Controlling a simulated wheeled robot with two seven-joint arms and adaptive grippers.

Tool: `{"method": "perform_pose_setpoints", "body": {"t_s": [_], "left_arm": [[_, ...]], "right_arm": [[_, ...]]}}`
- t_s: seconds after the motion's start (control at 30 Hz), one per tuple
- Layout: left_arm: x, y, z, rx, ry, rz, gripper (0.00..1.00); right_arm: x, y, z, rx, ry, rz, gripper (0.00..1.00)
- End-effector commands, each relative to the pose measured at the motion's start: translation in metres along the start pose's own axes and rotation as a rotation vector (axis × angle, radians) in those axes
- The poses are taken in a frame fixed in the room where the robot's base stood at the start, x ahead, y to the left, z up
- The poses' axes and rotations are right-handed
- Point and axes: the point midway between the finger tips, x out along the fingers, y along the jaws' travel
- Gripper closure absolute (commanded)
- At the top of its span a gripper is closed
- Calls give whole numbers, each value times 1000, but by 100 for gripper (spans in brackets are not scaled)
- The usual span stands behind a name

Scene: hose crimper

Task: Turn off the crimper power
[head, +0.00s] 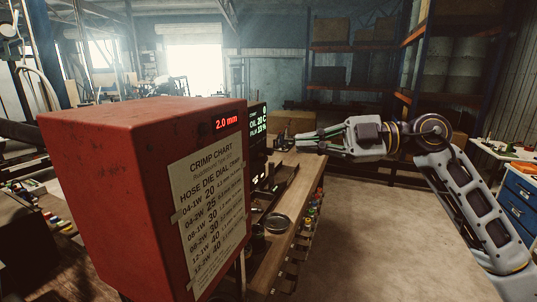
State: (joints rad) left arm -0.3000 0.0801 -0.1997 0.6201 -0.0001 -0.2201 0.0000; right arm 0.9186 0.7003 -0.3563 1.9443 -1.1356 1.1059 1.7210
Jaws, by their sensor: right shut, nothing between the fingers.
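The crimper is a large red box (120,180) at the left front. A small display (227,120) at its top right edge glows red with "2.0 mm". A paper crimp chart (212,205) is taped to its right-hand face. A dark screen (257,128) with lit text stands just behind the box. I cannot make out a power switch. My right gripper (301,140) points left above the workbench, to the right of the screen. It is shut and empty, and a gap shows between it and the screen. My left gripper is out of view.
A wooden workbench (289,217) runs behind the box, with a round dish (277,223) and small parts on it. Coloured items line its right edge. A blue drawer cabinet (518,205) stands at the far right. The floor (385,235) between is clear.

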Motion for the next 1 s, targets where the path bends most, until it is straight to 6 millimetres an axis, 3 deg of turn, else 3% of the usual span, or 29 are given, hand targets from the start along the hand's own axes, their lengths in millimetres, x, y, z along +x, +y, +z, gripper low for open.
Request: {"method": "perform_pose_setpoints", "body": {"t_s": [0.63, 1.0], "left_arm": [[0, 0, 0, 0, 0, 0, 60], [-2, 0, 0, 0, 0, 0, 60]], "right_arm": [[4, -4, 0, 19, -7, -15, 100], [33, -4, -1, 19, -4, -15, 100]]}}
